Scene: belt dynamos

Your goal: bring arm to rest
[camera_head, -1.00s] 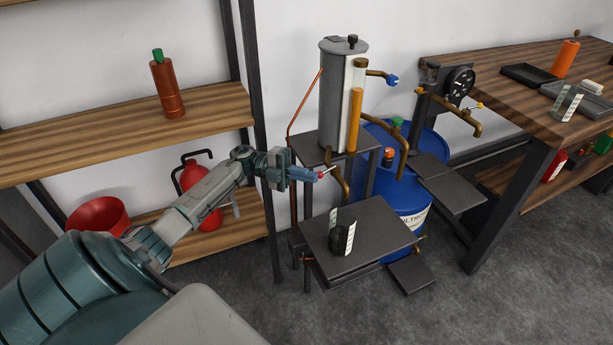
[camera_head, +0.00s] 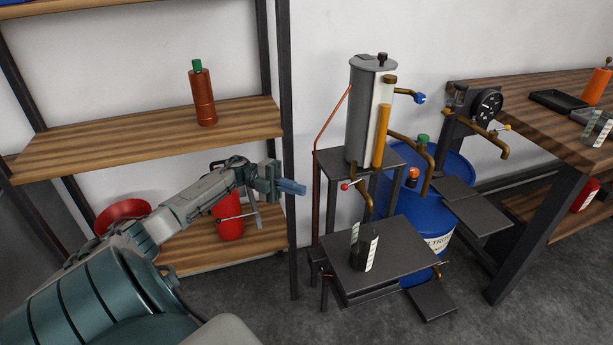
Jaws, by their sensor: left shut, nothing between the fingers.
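My left arm comes in from the lower left. Its gripper (camera_head: 291,187) is shut and empty, in the air in front of the shelf's right post. It is apart from the tap with the red knob (camera_head: 345,186) under the grey cylinder (camera_head: 359,112). A dark cup with a light scale strip (camera_head: 364,247) stands on the lower black platform (camera_head: 407,256), below the tap's spout. My right gripper is not in view.
A wooden shelf (camera_head: 150,138) at left holds a copper bottle (camera_head: 202,95); a red extinguisher (camera_head: 229,218) and red bowl (camera_head: 122,212) are lower. A blue drum (camera_head: 411,213) stands behind the platform. A workbench (camera_head: 540,124) is at right. Grey floor lies in front.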

